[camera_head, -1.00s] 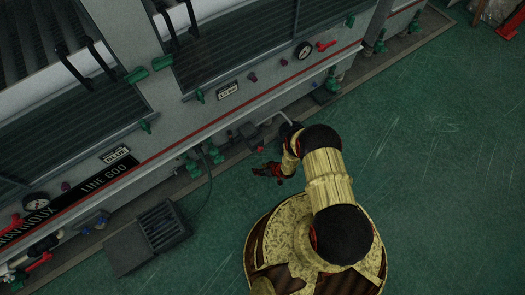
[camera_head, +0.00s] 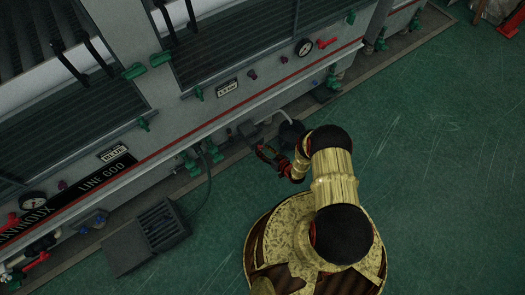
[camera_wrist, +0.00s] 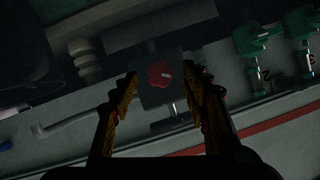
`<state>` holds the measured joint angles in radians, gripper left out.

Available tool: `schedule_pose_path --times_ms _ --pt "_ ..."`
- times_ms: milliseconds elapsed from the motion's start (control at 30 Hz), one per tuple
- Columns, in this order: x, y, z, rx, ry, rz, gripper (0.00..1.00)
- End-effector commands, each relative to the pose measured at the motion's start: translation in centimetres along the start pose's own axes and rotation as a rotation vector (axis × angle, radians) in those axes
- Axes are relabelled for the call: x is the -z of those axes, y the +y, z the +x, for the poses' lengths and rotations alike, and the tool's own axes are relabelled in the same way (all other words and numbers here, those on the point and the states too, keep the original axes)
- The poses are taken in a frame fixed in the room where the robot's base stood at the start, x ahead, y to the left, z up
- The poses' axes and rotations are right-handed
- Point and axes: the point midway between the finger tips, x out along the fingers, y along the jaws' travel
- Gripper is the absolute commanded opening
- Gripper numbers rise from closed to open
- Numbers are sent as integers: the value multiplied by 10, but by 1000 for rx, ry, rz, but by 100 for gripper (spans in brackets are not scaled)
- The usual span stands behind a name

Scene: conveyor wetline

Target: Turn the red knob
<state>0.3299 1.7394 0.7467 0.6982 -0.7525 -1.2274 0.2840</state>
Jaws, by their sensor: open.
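The red knob (camera_wrist: 160,75) shows in the wrist view as a small round red part with a pale mark, on the face of a dark square box. It lies between the two fingers of my gripper (camera_wrist: 163,80), farther along the view, with no contact that I can make out. My gripper is open, its two fingers apart on either side of the knob. In the head view my gripper (camera_head: 266,153) is low beside the machine's lower edge, close to the grey fitting there. The knob cannot be made out in the head view.
Green valve handles (camera_wrist: 257,38) stand to the right in the wrist view. A pale bent pipe (camera_wrist: 75,122) lies at left. The machine's wall with a red stripe (camera_head: 232,110) overhangs the fittings. A dark grated box (camera_head: 160,228) is on the floor; green floor at right is clear.

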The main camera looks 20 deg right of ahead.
Motion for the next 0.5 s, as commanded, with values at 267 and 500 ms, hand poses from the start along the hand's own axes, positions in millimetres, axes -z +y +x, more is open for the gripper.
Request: schedule_pose_path --times_ms 267,500 --pt "0 0 13 -1 -1 0 46" --pt "0 0 13 -1 -1 1 42"
